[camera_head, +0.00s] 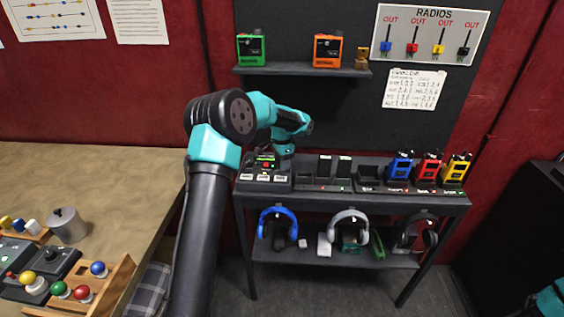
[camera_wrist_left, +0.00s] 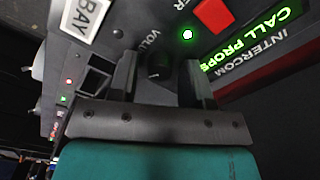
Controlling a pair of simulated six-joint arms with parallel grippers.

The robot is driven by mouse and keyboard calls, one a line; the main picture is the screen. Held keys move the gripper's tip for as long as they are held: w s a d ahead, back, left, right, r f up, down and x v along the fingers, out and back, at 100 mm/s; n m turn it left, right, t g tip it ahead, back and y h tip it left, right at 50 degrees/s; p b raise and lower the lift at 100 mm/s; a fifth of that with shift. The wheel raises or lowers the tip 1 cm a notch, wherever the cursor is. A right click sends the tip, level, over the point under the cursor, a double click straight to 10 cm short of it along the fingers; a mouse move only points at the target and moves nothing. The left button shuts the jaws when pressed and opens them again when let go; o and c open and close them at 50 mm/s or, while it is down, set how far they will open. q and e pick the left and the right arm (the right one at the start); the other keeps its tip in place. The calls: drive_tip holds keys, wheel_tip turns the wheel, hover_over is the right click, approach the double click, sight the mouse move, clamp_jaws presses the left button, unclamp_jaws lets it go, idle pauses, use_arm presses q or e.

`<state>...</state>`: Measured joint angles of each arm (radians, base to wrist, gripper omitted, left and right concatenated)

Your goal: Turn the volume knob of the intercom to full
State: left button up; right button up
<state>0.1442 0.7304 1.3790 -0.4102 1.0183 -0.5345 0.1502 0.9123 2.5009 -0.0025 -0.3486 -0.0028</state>
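The intercom (camera_head: 262,172) is a dark panel at the left end of the shelf top in the head view. In the left wrist view it fills the upper part, with a green lit "CALL PROPS" display (camera_wrist_left: 250,42), a red button (camera_wrist_left: 213,15) and a green light. The black volume knob (camera_wrist_left: 158,66) is under the printed word "VOLUME", which is partly hidden. My left gripper (camera_wrist_left: 160,75) is open, with one finger on each side of the knob and a visible gap to each. Whether the fingertips touch the panel cannot be told. My right gripper is not in view.
Charging slots and blue, red and yellow radios (camera_head: 428,172) stand right of the intercom. Headphones (camera_head: 278,222) hang below. An upper shelf (camera_head: 300,71) holds green and orange devices. A wooden table (camera_head: 110,170) with buttons is at left.

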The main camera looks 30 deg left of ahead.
use_arm(q)
drive_tip(key=shift+o, duration=0.3)
drive_tip(key=shift+r, duration=0.1)
wheel_tip(320, 180, up, 7)
drive_tip(key=shift+r, duration=0.2)
idle(0.6)
